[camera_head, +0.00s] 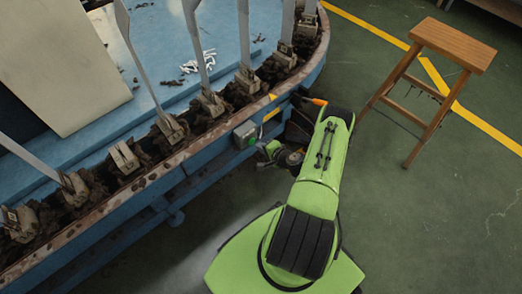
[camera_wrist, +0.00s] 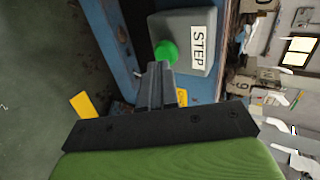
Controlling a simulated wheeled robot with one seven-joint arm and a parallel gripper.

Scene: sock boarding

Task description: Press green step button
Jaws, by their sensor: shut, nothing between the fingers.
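The green step button (camera_wrist: 166,52) sits on a grey box with a white STEP label (camera_wrist: 198,46) in the wrist view. In the head view the grey button box (camera_head: 245,134) is fixed to the blue machine's outer edge, and the green button (camera_head: 251,141) shows small on its side. My gripper (camera_wrist: 161,66) is shut and empty, its fingertips at the lower edge of the button in the picture. I cannot tell whether they touch it. In the head view my gripper (camera_head: 268,148) is close to the box, partly hidden by my arm.
The blue machine (camera_head: 180,97) carries several upright flat boards in clamps along its rusty rim. A wooden stool (camera_head: 450,45) stands at the right. A yellow line crosses the green floor. The floor between arm and stool is clear.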

